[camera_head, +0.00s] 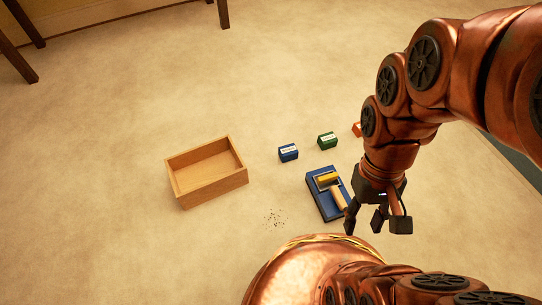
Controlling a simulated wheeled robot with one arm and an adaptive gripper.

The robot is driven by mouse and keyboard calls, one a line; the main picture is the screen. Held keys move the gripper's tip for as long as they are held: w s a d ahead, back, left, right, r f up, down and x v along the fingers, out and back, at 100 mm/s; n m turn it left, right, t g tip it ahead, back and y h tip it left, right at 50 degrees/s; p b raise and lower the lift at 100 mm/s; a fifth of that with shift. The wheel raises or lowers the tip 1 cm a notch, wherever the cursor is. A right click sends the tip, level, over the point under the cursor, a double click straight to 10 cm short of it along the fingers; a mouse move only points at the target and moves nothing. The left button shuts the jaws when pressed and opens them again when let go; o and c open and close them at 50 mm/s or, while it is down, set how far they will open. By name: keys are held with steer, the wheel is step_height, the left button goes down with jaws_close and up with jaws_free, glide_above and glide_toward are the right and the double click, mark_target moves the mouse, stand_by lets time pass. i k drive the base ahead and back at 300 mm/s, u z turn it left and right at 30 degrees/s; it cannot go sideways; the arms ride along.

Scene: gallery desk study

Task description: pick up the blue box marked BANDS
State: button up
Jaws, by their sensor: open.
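A small blue box (288,153) with a white label sits on the pale floor right of the wooden tray. The label is too small to read. My gripper (376,222) is open and empty, to the lower right of the blue box and apart from it. Its fingers point down beside the blue pad with the roller. No box is between the fingers.
An open, empty wooden tray (207,197) lies to the left. A green box (327,141) stands right of the blue one; an orange item (357,129) is partly behind my arm. A yellow roller (328,179) lies on a blue pad (322,202). Dark specks (275,218) dot the floor.

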mark_target(290, 151)
steer(key=u, duration=3.7)
steer(key=k, duration=2.75)
steer(key=z, duration=1)
steer(key=i, duration=1)
